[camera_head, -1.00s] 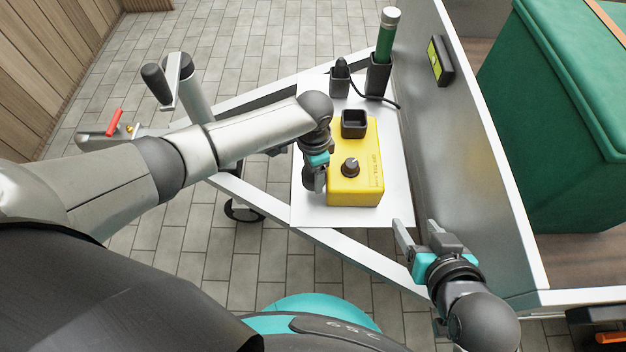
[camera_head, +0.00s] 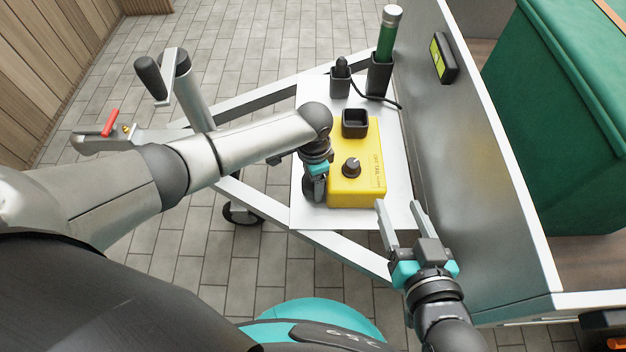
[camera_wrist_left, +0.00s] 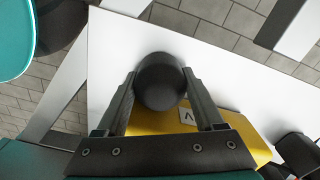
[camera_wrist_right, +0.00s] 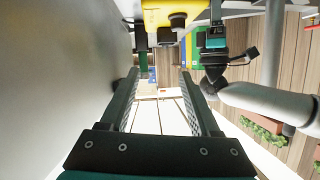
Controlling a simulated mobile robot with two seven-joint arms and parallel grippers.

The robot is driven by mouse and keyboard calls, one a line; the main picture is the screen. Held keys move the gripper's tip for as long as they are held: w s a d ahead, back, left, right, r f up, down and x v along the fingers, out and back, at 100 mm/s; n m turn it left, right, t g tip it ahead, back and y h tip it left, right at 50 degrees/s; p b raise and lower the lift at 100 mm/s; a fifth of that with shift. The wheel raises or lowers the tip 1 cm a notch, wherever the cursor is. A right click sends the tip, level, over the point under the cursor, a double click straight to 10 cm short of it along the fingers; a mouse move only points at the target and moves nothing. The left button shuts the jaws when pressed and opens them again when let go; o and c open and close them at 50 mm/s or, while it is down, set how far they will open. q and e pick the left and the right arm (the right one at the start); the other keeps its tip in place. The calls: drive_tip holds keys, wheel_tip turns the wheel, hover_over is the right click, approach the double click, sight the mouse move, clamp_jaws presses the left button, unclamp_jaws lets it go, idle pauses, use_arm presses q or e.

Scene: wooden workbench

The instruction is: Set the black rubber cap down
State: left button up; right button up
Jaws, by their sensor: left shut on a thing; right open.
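The black rubber cap (camera_wrist_left: 160,80) shows in the left wrist view as a dark round thing between the two fingers of my left gripper. My left gripper (camera_head: 313,187) is shut on it, just left of the yellow box (camera_head: 357,195) and over the white plate (camera_head: 400,213). In the head view the gripper and wrist mostly hide the cap. I cannot tell whether the cap touches the plate. My right gripper (camera_head: 398,204) is open and empty near the plate's front right corner. It also shows open in the right wrist view (camera_wrist_right: 160,76).
The yellow box carries a black knob (camera_head: 351,166) and an open black square cup (camera_head: 355,124). Behind it stand a green cylinder (camera_head: 386,42) in a black holder and a black plug-like thing (camera_head: 342,68) with a cable. The grey trailer wall (camera_head: 455,170) bounds the right side.

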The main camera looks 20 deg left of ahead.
use_arm(q)
drive_tip(key=shift+f, duration=0.2)
drive_tip(key=o, duration=1.3)
drive_tip(key=shift+o, duration=0.2)
drive_tip(key=shift+r, duration=0.1)
